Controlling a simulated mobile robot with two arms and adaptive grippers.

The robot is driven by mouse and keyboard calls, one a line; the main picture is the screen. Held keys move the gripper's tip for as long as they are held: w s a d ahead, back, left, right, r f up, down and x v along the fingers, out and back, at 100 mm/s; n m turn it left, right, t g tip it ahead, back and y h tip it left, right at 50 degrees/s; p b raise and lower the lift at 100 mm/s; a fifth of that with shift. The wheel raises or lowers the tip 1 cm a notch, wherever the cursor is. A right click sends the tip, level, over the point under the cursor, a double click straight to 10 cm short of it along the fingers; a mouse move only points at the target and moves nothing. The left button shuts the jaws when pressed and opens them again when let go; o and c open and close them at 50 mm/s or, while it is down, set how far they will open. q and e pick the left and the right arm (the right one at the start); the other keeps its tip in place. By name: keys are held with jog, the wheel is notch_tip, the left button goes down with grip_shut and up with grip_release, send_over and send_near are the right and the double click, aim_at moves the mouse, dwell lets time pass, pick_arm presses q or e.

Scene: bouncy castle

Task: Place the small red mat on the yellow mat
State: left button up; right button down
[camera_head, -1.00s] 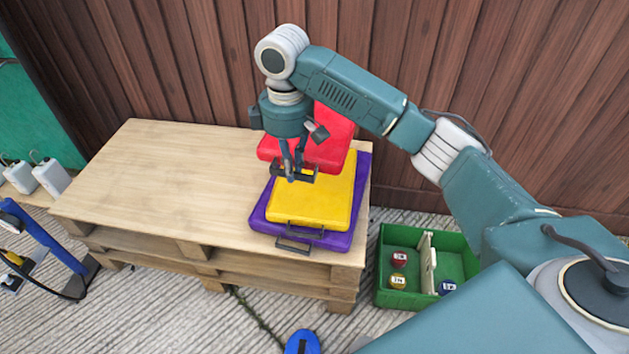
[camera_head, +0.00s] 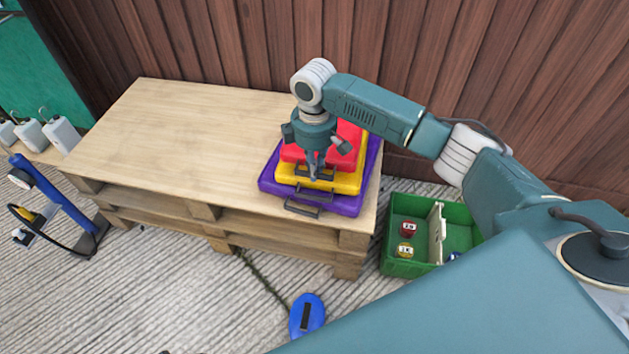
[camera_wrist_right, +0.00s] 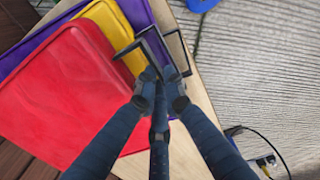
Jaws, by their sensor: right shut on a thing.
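The small red mat (camera_head: 350,137) lies over the yellow mat (camera_head: 347,183), which lies on the larger purple mat (camera_head: 350,206). My right gripper (camera_head: 313,176) points down at the front edge of the red mat and is shut on its dark handle. In the right wrist view, the fingers (camera_wrist_right: 160,100) close on the handle beside the red mat (camera_wrist_right: 70,95). The yellow mat (camera_wrist_right: 115,28) and the purple mat (camera_wrist_right: 137,12) show past the red mat's edge. Whether the red mat rests fully on the yellow one is hard to tell. My left gripper is not in view.
The mats stand at the right end of a wooden pallet table (camera_head: 190,135), whose left part is bare. A wooden fence (camera_head: 250,45) rises behind.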

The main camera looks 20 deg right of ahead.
notch_tip(320, 180, down, 3)
jog(key=shift+f+b, duration=0.1)
jog(key=shift+b, duration=0.3)
jog(key=shift+f, duration=0.4)
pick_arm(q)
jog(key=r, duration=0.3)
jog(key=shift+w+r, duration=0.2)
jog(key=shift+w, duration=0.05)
pick_arm(e)
jog(key=shift+f, duration=0.1)
jog(key=c, duration=1.9)
grip_release()
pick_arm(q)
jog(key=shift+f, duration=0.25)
pick_arm(e)
jog(key=shift+o, duration=0.2)
